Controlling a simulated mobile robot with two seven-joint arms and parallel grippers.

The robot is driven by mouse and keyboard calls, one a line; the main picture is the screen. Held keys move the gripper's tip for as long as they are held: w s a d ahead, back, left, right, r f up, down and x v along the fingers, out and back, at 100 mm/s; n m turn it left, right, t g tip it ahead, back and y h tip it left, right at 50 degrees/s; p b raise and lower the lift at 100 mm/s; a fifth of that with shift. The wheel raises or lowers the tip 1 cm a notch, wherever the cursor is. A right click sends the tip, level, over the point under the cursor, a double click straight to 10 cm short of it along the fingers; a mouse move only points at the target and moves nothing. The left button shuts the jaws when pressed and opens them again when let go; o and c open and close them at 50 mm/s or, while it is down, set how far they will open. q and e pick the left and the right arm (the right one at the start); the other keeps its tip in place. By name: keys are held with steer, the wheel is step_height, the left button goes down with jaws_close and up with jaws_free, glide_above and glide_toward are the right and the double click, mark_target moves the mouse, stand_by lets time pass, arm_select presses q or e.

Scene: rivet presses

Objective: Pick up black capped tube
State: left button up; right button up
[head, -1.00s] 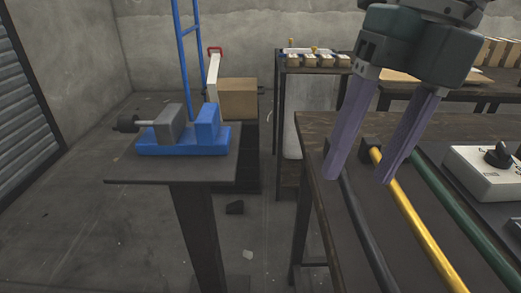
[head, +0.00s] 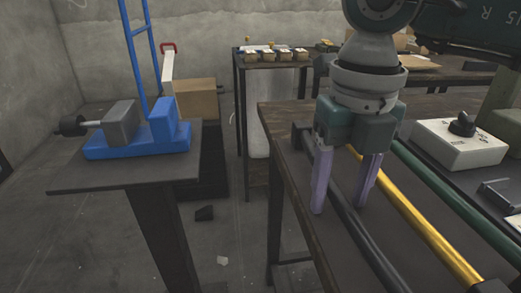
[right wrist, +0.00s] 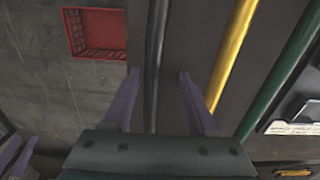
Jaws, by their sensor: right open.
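The black tube (head: 363,238) lies along the left side of the dark table, with a dark cap at its far end. It also shows in the right wrist view (right wrist: 154,45). My right gripper (head: 338,206) is open and points down over this tube, with one finger on each side of it. In the right wrist view my right gripper (right wrist: 158,74) shows the tube running between its fingers, with a gap on both sides. Two purple fingers, which look like my left gripper (right wrist: 24,150), show at the lower left there; the head view does not show them.
A yellow tube (head: 432,238) and a green tube (head: 455,203) lie to the right of the black one. A white box with a black knob (head: 461,145) stands farther right. A blue press (head: 150,140) stands on a separate stand at left. A red crate (right wrist: 95,35) is on the floor.

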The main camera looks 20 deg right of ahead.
jaws_close()
stand_by(0.4)
stand_by(0.4)
